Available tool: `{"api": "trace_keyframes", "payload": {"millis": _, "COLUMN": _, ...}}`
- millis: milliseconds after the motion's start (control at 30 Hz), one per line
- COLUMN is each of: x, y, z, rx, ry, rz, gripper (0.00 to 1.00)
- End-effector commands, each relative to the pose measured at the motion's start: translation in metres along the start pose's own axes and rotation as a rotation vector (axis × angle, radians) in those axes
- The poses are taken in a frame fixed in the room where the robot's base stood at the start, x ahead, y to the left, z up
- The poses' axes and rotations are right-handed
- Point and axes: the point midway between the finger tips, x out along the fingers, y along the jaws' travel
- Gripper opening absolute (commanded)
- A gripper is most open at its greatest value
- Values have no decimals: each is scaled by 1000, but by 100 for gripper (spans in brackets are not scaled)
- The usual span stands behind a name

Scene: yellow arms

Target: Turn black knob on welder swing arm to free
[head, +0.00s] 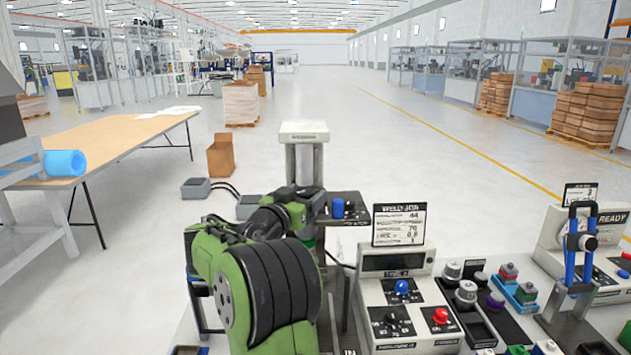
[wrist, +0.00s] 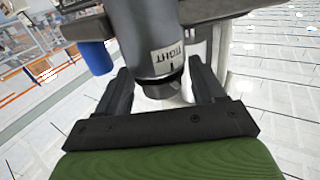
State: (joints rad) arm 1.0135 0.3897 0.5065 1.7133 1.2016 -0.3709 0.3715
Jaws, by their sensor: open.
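In the wrist view, a dark grey-black cylinder with a white label reading "TIGHT" (wrist: 150,32) comes down from the top; it looks like the black knob or its collar, and I cannot tell which. Its lower end sits between the two fingers of my gripper (wrist: 160,68). The fingers are open, with a gap on each side of it. In the head view, the welder's pale column (head: 303,160) stands behind my green and black arm. A dark plate (head: 352,217), perhaps the swing arm, juts right from it. My arm hides the gripper and the black knob there.
A blue cylinder (head: 338,208) is at the dark plate, close left of my fingers in the wrist view (wrist: 96,57). A welder control box (head: 400,290) with blue and red knobs stands right of my arm. Several small parts lie farther right. Open floor lies beyond.

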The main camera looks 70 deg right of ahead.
Motion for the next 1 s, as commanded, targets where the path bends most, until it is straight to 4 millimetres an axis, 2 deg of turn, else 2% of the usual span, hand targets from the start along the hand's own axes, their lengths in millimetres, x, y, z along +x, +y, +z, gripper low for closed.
{"api": "trace_keyframes", "payload": {"millis": 367, "x": 1, "y": 0, "z": 0, "rx": 1, "ry": 1, "rz": -1, "gripper": 67}}
{"api": "trace_keyframes", "payload": {"millis": 600, "x": 1, "y": 0, "z": 0, "rx": 0, "ry": 0, "rz": 0, "gripper": 30}}
{"api": "trace_keyframes", "payload": {"millis": 700, "x": 1, "y": 0, "z": 0, "rx": 0, "ry": 0, "rz": 0, "gripper": 18}}
{"api": "trace_keyframes", "payload": {"millis": 1000, "x": 1, "y": 2, "z": 0, "rx": -1, "ry": 1, "rz": -42, "gripper": 18}}
